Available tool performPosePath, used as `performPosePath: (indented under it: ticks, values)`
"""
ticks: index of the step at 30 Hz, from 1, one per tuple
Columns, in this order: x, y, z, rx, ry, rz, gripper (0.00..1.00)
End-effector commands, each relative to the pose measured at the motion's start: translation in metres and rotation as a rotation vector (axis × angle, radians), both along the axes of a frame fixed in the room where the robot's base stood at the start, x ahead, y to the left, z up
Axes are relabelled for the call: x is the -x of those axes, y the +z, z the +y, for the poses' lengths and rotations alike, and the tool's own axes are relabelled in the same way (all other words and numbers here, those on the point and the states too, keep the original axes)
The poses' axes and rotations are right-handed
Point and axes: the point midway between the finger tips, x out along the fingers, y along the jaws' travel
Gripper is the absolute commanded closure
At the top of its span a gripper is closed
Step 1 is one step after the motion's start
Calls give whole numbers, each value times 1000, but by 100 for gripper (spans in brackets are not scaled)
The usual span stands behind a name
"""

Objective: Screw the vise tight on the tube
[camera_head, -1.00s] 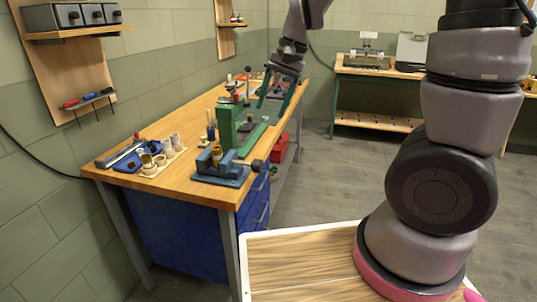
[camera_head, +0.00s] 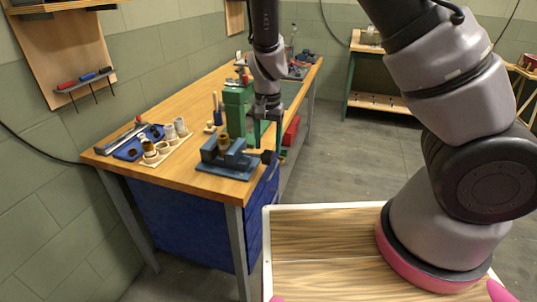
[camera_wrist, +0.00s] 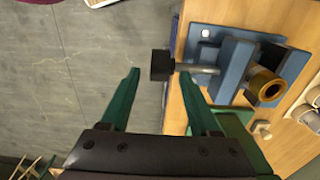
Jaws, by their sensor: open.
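The blue vise (camera_head: 224,172) stands at the front right corner of the wooden workbench. It also shows in the wrist view (camera_wrist: 236,58). A brass-coloured tube (camera_wrist: 265,86) stands between its jaws, and its top shows in the head view (camera_head: 223,143). The vise's screw ends in a dark knob (camera_wrist: 161,65) that sticks out past the bench edge; it shows in the head view (camera_head: 268,157) too. My gripper (camera_wrist: 160,74) is open and empty, its green fingers pointing toward the knob. In the wrist view the knob appears between the fingertips; its distance from them is unclear.
A green press-like tool (camera_head: 238,108) stands just behind the vise, close to my gripper. A pale tray (camera_head: 166,150) with several tube pieces and a blue tray (camera_head: 136,143) lie to the left. The floor right of the bench is clear.

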Motion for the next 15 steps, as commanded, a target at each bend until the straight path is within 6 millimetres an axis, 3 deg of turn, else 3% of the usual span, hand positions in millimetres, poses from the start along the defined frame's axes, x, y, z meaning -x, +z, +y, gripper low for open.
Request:
performPosePath:
  ticks: [6,15]
  values:
    - [0,-33,-1,2,-2,1,38]
    - [0,-44,0,0,0,0,38]
